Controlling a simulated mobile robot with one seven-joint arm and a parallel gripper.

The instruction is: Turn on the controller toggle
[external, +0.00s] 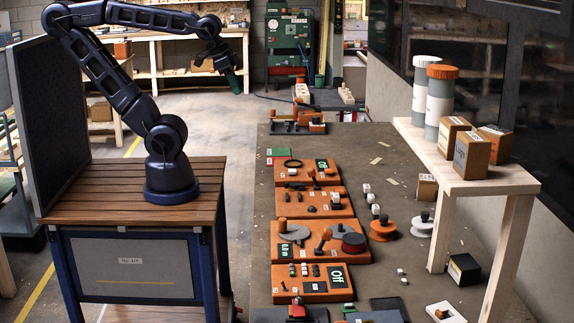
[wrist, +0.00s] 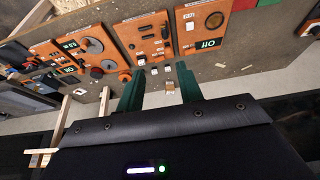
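Several orange control panels lie in a row on the dark table; which one is the controller, and which small part is its toggle, I cannot tell. The farthest panel (external: 300,181) has a black ring and a green-lit display (external: 322,165). The nearest panel (external: 285,295) has small dark switches and a green display (external: 337,277) that seems to read "Off". My gripper (external: 234,82) hangs in the air left of the table, apart from every panel. In the wrist view its two green fingers (wrist: 162,80) are spread, with nothing between them, and the panels show beyond.
A wooden shelf (external: 440,162) with canisters (external: 440,100) and boxes (external: 473,155) stands along the right. Small white blocks, an orange knob (external: 383,229) and a white spool (external: 422,227) sit right of the panels. The space above the panels looks clear.

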